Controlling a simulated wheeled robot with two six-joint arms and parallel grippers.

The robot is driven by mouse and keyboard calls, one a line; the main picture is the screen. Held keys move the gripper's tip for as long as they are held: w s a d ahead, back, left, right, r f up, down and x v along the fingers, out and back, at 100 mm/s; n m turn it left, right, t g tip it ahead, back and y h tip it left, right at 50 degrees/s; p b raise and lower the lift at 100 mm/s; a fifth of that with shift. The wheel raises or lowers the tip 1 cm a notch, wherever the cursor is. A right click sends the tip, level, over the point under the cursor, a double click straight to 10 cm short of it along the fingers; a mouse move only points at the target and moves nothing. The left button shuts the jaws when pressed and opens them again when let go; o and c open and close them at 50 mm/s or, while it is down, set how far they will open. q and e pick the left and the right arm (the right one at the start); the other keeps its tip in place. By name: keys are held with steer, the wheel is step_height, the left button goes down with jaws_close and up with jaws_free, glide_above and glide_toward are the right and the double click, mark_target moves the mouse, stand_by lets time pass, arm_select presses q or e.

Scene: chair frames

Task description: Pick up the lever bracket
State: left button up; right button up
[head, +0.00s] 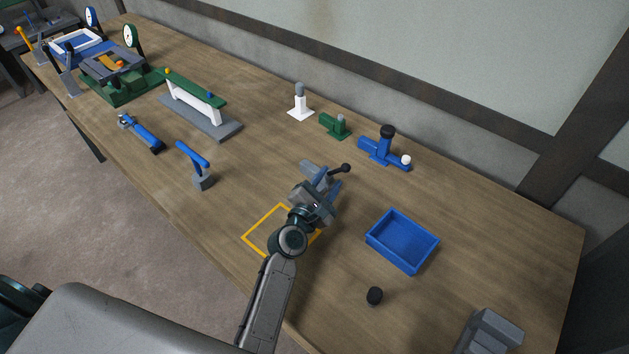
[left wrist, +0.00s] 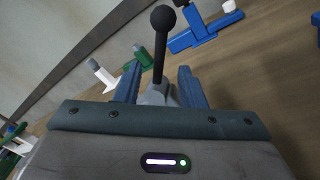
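The lever bracket (head: 345,168) shows as a grey body with a thin dark lever ending in a black ball knob. In the left wrist view the lever bracket (left wrist: 158,95) lies between the two blue fingers, its lever pointing up past them. My left gripper (head: 328,185) is over the table with its fingers on both sides of the grey body; its fingers also show in the left wrist view (left wrist: 160,85). I cannot tell whether they press on it. Part of the body is hidden by the gripper.
A yellow outlined square (head: 251,236) lies under my left arm. Blue (head: 383,148), green (head: 335,125) and white (head: 300,108) fixtures stand behind.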

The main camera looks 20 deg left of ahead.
mark_target(334, 173)
arm_select(q)
steer(key=w, duration=0.2)
steer(key=w+d, duration=0.1)
steer(key=w, duration=0.1)
steer(key=shift+d+r, duration=0.1)
steer(key=shift+r, duration=0.25)
steer(key=shift+w+d+f, duration=0.1)
steer(key=shift+w, duration=0.55)
steer(key=shift+s, duration=0.1)
jaws_close()
